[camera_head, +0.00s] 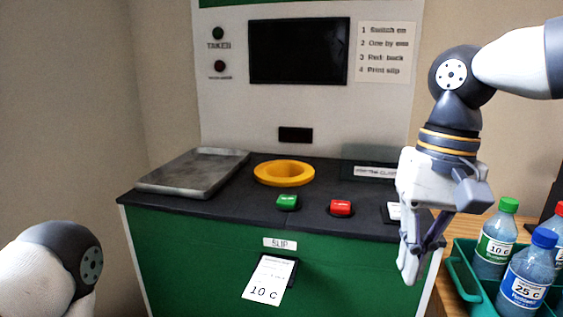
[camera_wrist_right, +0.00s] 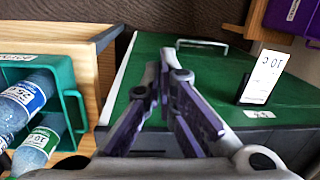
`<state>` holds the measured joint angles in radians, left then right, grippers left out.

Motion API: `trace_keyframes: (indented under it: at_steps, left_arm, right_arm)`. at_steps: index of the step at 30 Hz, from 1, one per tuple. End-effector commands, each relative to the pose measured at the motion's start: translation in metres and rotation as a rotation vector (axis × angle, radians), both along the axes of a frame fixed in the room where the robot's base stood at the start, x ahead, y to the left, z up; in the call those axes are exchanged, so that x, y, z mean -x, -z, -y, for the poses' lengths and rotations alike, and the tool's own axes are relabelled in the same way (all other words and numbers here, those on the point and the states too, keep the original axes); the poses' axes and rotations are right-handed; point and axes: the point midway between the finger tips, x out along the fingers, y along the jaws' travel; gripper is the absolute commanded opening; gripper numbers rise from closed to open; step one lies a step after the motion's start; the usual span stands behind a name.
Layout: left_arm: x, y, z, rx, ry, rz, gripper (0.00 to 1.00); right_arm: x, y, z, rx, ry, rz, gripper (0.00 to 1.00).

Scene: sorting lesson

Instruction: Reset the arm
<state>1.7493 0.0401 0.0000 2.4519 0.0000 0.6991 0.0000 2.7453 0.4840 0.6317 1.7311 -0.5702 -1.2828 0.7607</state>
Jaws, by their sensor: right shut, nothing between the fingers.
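My right gripper (camera_head: 411,280) hangs fingers down in front of the machine's right front edge, left of the bottle crate. It is shut and empty; in the right wrist view its fingers (camera_wrist_right: 163,75) meet in front of the green panel. My right arm comes in from the upper right, bent at the elbow. Part of my left arm shows at the lower left; its gripper is out of view. A white slip (camera_head: 268,280) marked 10 C sticks out of the slot on the machine's front, apart from my gripper. It also shows in the right wrist view (camera_wrist_right: 264,77).
The green machine (camera_head: 190,255) carries a metal tray (camera_head: 190,173), a yellow ring (camera_head: 284,173), a green button (camera_head: 287,202) and a red button (camera_head: 341,208). A teal crate (camera_head: 463,283) with bottles stands close on the right. A purple container (camera_wrist_right: 292,14) shows in the right wrist view.

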Motion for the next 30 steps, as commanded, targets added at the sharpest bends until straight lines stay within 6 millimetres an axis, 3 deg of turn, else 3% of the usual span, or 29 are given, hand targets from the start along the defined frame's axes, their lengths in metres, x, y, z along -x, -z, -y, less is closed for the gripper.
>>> trace_keyframes:
  at_steps: [1,5,8,9,12,15,18,21,30]
  left_arm:
    - [-0.001,0.001,0.000,0.000,0.000,0.001,0.00]
    - [-0.001,0.001,0.000,0.000,0.000,0.003,0.00]
    - [-0.001,0.001,0.000,0.000,0.000,0.001,0.00]
    - [-0.001,0.001,0.000,0.000,0.000,0.001,0.00]
    - [-0.001,0.001,0.000,0.000,0.000,0.001,0.00]
    - [-0.001,0.001,0.000,0.000,0.000,0.002,0.00]
    - [-0.001,0.001,0.000,0.000,0.000,0.002,0.00]
    - [-0.001,0.001,0.000,0.000,0.000,0.002,0.00]
    - [-0.001,0.001,0.000,0.000,0.000,0.002,0.00]
  right_arm:
    - [0.002,0.038,-0.011,-0.029,-0.024,-0.042,0.00]
    - [0.023,0.135,-0.041,-0.134,-0.064,-0.109,0.00]
    - [0.061,0.219,-0.055,-0.203,-0.058,-0.148,0.00]
    - [0.082,0.252,-0.056,-0.217,-0.045,-0.155,0.00]
    - [0.145,0.324,-0.040,-0.191,-0.012,-0.148,0.00]
    - [0.204,0.366,-0.006,-0.093,-0.016,-0.116,0.00]
    - [0.244,0.381,0.028,0.010,-0.055,-0.082,0.00]
    - [0.262,0.383,0.048,0.074,-0.092,-0.059,0.00]
    - [0.263,0.383,0.053,0.089,-0.102,-0.045,0.00]
